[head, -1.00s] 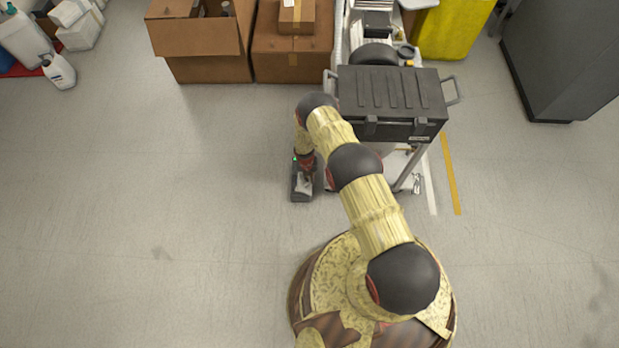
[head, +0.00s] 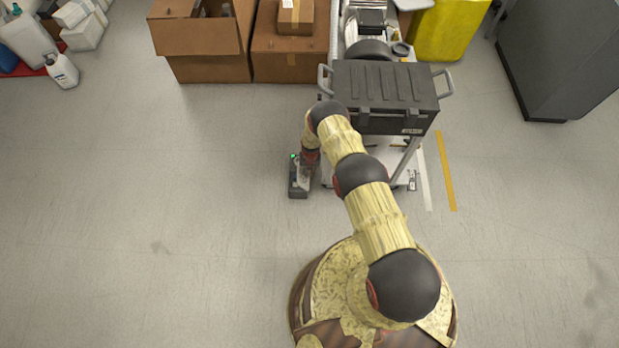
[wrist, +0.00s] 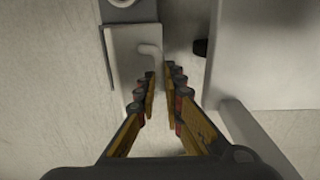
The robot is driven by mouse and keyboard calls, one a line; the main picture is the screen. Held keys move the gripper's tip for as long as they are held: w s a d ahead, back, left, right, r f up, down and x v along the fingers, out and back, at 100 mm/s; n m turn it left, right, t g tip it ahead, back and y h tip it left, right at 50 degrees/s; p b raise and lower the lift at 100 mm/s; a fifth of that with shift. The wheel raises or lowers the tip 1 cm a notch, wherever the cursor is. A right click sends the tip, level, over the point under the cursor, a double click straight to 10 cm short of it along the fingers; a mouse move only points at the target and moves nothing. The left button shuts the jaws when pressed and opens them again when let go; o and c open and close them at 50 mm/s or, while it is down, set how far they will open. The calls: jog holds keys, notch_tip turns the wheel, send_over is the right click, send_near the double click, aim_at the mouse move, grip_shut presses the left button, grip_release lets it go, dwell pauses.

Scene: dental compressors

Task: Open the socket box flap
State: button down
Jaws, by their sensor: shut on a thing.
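In the wrist view a pale grey panel, which looks like the socket box flap (wrist: 126,75), lies left of centre. A small light bent handle (wrist: 147,49) sticks out near its upper right edge. My gripper (wrist: 159,72) has its two fingers close together, one on each side of the handle's lower end, and is shut on it. The flap looks closed, but its hinge and depth are hard to tell. In the head view my gripper hangs low by the left side of the cart; its fingertips and the flap are hidden there.
A cart with a black lidded case (head: 385,88) stands right of my gripper. A large pale surface (wrist: 265,50) fills the wrist view's right side. Cardboard boxes (head: 290,58) and a yellow bin (head: 450,30) stand behind.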

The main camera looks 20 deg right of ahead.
dwell(0.3)
jog(key=c, duration=1.9)
grip_release()
jog(key=shift+r, duration=0.1)
notch_tip(320, 180, up, 12)
jog(key=shift+d, duration=0.2)
jog(key=shift+s, duration=0.1)
